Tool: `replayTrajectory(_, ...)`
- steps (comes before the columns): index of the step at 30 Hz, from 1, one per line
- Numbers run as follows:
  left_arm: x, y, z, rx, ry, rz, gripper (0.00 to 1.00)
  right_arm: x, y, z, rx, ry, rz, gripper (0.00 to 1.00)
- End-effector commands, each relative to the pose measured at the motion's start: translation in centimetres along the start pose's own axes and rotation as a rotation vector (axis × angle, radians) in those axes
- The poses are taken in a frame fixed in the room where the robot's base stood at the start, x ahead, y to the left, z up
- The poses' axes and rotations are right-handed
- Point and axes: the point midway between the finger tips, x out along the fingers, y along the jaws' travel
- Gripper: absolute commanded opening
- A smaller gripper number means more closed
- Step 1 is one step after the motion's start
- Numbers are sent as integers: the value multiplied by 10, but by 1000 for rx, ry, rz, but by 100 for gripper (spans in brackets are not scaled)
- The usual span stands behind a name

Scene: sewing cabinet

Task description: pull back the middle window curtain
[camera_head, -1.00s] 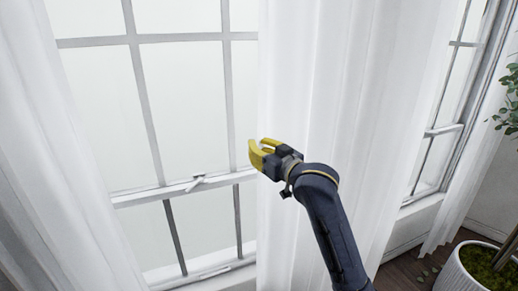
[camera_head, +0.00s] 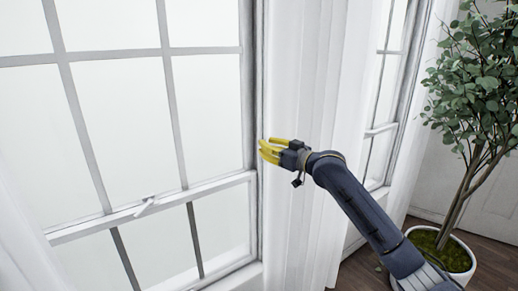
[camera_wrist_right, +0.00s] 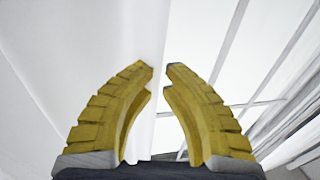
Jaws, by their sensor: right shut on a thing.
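The middle white curtain (camera_head: 312,80) hangs in long folds just right of the large window (camera_head: 110,110). My right gripper (camera_head: 264,147) is at the curtain's left edge, about halfway up the head view, beside the window's right frame. Its yellow fingers are nearly together on the curtain's edge. In the right wrist view, the fingertips (camera_wrist_right: 160,69) almost meet, with the white curtain (camera_wrist_right: 90,40) behind and between them and window bars to the right. My left gripper is not in view.
A white curtain (camera_head: 20,235) shows at the lower left. A second window (camera_head: 385,105) is right of the middle curtain. A leafy potted tree (camera_head: 470,90) stands at the right in a white pot (camera_head: 458,262) on the dark wood floor (camera_head: 490,262).

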Motion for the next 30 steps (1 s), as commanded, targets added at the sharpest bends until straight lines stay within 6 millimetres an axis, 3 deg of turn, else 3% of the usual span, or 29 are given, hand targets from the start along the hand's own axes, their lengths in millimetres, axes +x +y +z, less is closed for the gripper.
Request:
replayTrajectory(11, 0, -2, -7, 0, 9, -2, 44, -2, 7, 0, -2, -2, 9, 0)
replayTrajectory(12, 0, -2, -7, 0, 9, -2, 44, -2, 7, 0, -2, -2, 9, 13)
replayTrajectory(18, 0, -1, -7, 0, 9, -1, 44, -1, 6, 0, -2, -2, 7, 34)
replayTrajectory(30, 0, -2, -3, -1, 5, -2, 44, -11, 5, 0, -3, -1, 5, 34)
